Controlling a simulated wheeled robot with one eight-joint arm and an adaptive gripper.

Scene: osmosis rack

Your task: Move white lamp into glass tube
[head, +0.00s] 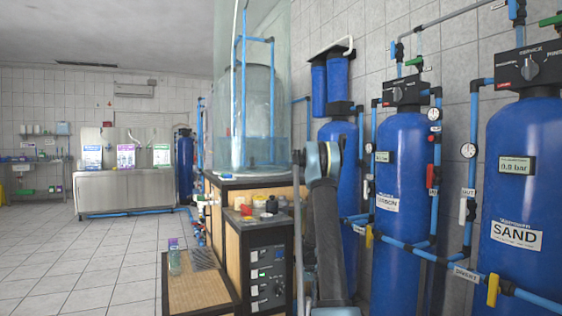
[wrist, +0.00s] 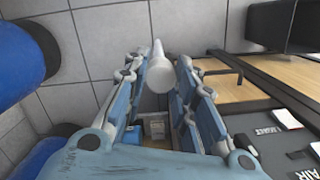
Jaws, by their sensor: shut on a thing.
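My gripper (wrist: 160,68) shows in the wrist view with its two blue-grey fingers on either side of a white, round-ended rod, which I take to be the white lamp (wrist: 159,76). The gripper is shut on it near the fingertips, and the lamp points away from the wrist with its wide end towards the camera. The lamp is not clearly visible in the head view.
Blue pressure tanks (head: 402,165) with pipes and gauges line the right wall. A wood-sided cabinet (head: 268,270) with a dark control panel stands in the middle. A low wooden step (head: 197,292) is in front. The tiled floor (head: 90,265) on the left is clear.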

